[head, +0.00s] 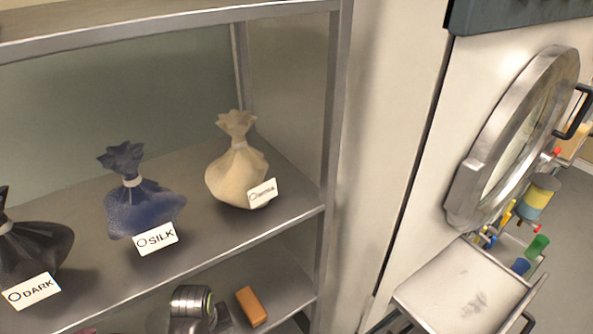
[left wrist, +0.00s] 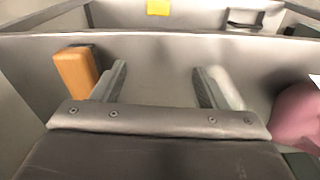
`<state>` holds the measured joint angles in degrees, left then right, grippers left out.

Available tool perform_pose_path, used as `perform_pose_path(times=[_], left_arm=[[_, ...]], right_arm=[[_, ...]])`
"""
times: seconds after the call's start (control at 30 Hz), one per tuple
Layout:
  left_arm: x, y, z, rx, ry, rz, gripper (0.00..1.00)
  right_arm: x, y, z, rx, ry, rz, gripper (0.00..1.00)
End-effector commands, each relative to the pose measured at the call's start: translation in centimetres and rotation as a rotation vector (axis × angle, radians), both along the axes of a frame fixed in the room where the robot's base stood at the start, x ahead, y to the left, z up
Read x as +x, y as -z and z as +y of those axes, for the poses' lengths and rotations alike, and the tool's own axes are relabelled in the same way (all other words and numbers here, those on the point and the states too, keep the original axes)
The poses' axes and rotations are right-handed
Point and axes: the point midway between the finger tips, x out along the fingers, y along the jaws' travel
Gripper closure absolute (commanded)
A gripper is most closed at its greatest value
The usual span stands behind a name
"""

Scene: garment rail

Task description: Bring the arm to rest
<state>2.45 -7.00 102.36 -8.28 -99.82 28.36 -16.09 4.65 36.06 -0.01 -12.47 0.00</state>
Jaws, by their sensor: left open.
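My left gripper (left wrist: 162,78) shows in the left wrist view with its two fingers spread apart and nothing between them. An orange block (left wrist: 76,72) with a dark side stands beside the left finger, and a pink rounded thing (left wrist: 298,115) is at the right edge. In the head view a silver and black cylindrical part, which looks like my left arm, is at the lower shelf, left of the orange block (head: 252,306). The fingers cannot be made out there. My right gripper is in neither view.
The metal shelf (head: 285,222) above holds a dark bag (head: 35,245), a blue bag labelled SILK (head: 145,207) and a cream bag (head: 235,172). To the right are a round door (head: 465,190) and a white tray (head: 455,290). A yellow patch (left wrist: 158,7) shows in the wrist view.

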Motion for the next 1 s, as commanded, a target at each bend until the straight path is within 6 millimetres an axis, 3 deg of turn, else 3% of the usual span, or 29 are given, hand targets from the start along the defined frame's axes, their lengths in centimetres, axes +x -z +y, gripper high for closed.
perform_pose_path(times=[0.13, 0.3, 0.5, 0.87, 1.0], left_arm=[[-3.4, -0.2, 3.1, 0.033, 0.051, -0.039, 0.33], [-8.8, -1.8, 6.9, 0.096, 0.165, -0.099, 0.33], [-13.1, -4.2, 9.1, 0.155, 0.285, -0.146, 0.33], [-18.1, -8.2, 10.6, 0.233, 0.455, -0.193, 0.33], [-17.3, -6.0, 10.8, 0.227, 0.456, -0.184, 0.33]], right_arm=[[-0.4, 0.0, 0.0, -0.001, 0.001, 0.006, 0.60], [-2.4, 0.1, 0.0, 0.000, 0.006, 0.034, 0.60], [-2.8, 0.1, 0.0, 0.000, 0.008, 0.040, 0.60], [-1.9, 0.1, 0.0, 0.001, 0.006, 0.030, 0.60], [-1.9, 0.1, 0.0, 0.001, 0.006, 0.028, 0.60]])
